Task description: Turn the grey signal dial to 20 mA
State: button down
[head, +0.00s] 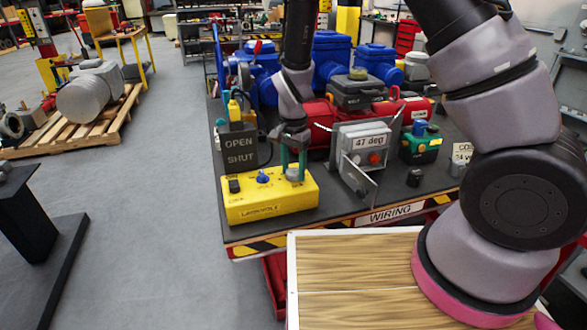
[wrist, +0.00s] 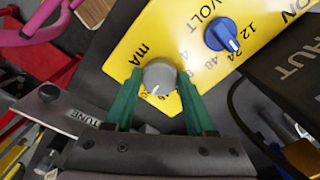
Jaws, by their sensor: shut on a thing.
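The grey signal dial (wrist: 160,77) sits on the yellow box (head: 265,205), beside the "mA" lettering in the wrist view. My gripper (wrist: 159,76) has its two green fingers on either side of the dial, shut on it. In the head view my gripper (head: 293,172) reaches down to the right end of the box. A white mark on the dial points down in the wrist view, toward my gripper's palm. The scale numbers around the dial are mostly hidden by the fingers, so I cannot read the setting.
A blue VOLT knob (wrist: 221,34) is on the same box, also in the head view (head: 263,177). A black switch (head: 234,186) is at its left end. Behind stands the OPEN/SHUT sign (head: 239,150). A grey unit reading "47 deg" (head: 362,150) with a metal plate stands to the right.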

aim_at(293, 171)
jog(key=shift+m, duration=0.5)
jog(key=shift+c, duration=1.2)
grip_release()
notch_tip(293, 171, up, 11)
